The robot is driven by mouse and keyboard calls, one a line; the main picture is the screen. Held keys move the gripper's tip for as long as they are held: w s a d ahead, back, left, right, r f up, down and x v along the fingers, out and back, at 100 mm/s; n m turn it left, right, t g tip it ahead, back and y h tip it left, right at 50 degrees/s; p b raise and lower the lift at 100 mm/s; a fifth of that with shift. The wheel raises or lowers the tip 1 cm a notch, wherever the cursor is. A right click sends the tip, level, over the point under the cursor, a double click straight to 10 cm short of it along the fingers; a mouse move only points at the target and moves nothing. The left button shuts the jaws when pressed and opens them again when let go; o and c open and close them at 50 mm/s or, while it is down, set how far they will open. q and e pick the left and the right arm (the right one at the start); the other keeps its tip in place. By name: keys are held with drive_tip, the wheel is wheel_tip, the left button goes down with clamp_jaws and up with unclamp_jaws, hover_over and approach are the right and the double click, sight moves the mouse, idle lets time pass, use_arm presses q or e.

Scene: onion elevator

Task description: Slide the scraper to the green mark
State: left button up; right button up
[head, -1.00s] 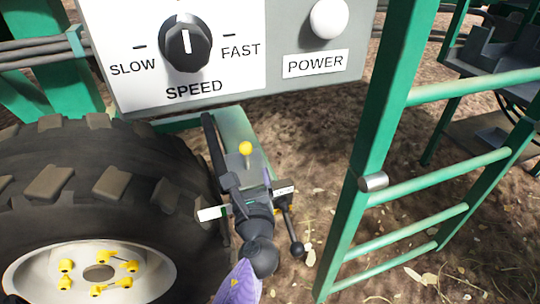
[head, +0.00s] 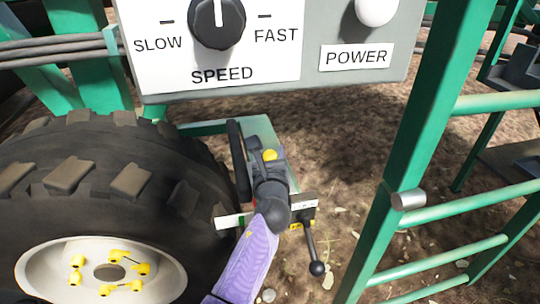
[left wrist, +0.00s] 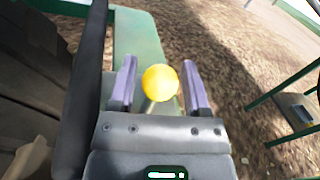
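A yellow ball knob (head: 270,155) on a thin stalk stands by the green beam (head: 262,130) right of the tyre; I take it for the scraper's handle. My left gripper (head: 268,164) is at the knob, seen from behind, and hides the stalk in the head view. In the left wrist view the knob (left wrist: 160,82) sits between the two purple fingers (left wrist: 160,88), with a narrow gap on each side. The gripper is open. I cannot make out a green mark; white labels (head: 303,204) show partly behind my wrist. My right gripper is not in view.
The big tyre (head: 110,185) is close on the left. A control panel with a SPEED dial (head: 217,22) hangs above. A black-knobbed lever (head: 316,267) stands to the right of my wrist, and a green ladder (head: 405,150) farther right. Bare ground lies between.

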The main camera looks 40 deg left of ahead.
use_arm(q)
clamp_jaws()
drive_tip(key=shift+f, duration=0.1)
idle(1.0)
